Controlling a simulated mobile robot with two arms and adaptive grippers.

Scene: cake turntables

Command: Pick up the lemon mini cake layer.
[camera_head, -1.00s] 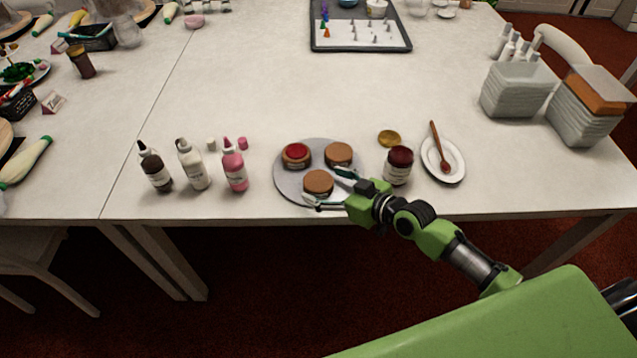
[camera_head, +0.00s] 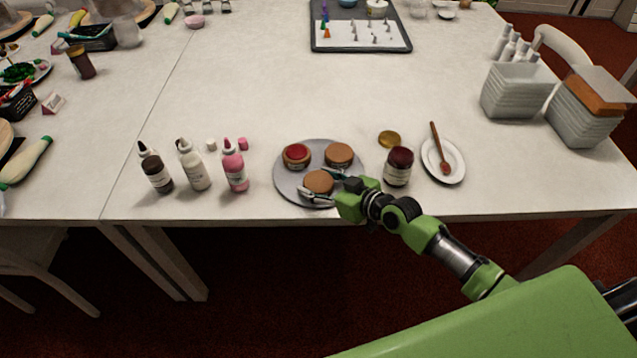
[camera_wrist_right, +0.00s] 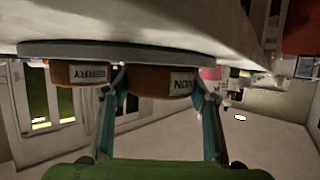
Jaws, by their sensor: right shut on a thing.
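The lemon mini cake layer (camera_head: 318,182) is a brown round at the front of the grey round turntable (camera_head: 286,188). In the right wrist view, which is upside down, the lemon layer (camera_wrist_right: 150,84) shows a label ending in "MON" and seems to rest on the turntable disc (camera_wrist_right: 130,51). My right gripper (camera_head: 318,183) is shut on this layer, one finger on each side; its fingers also show in the wrist view (camera_wrist_right: 160,100). A red-topped cake (camera_head: 297,153) and another brown cake (camera_head: 339,153) stand behind. My left gripper is out of view.
A dark red jar (camera_head: 398,168) stands close right of the turntable, with a gold lid (camera_head: 389,139) and a plate with a spoon (camera_head: 455,172) beyond. Several bottles, including a pink one (camera_head: 235,168), stand to the left. The table behind the cakes is clear.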

